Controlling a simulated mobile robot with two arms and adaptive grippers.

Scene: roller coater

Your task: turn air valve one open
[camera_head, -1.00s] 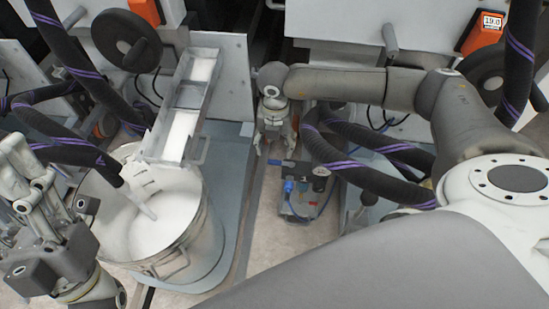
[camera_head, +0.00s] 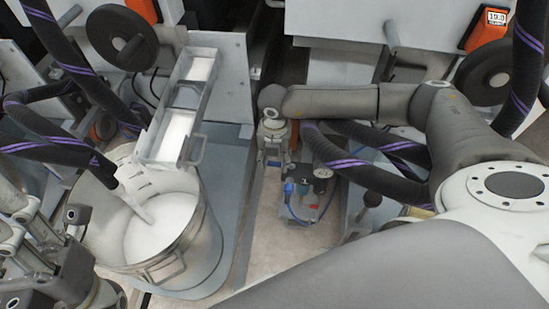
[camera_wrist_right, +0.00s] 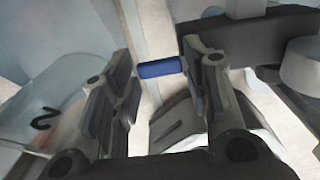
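The blue valve handle (camera_wrist_right: 160,68) shows in the right wrist view between the two fingers of my right gripper (camera_wrist_right: 160,88). Its right end is close to the right finger; I cannot tell if they touch. A gap separates it from the left finger. In the head view my right gripper (camera_head: 272,160) points down at the left side of the air unit (camera_head: 305,180), which has a round gauge and blue fittings. There the handle is mostly hidden by the gripper. My left gripper (camera_head: 45,255) is at the lower left edge, beside the bucket; its fingertips are unclear.
A metal bucket (camera_head: 208,235) of white liquid stands at left, with a tray (camera_head: 200,90) above it. Black hoses with purple stripes (camera_head: 375,175) pass right of the air unit. A black-knobbed lever (camera_head: 371,199) stands nearby. Machine panels (camera_head: 350,60) close off the back.

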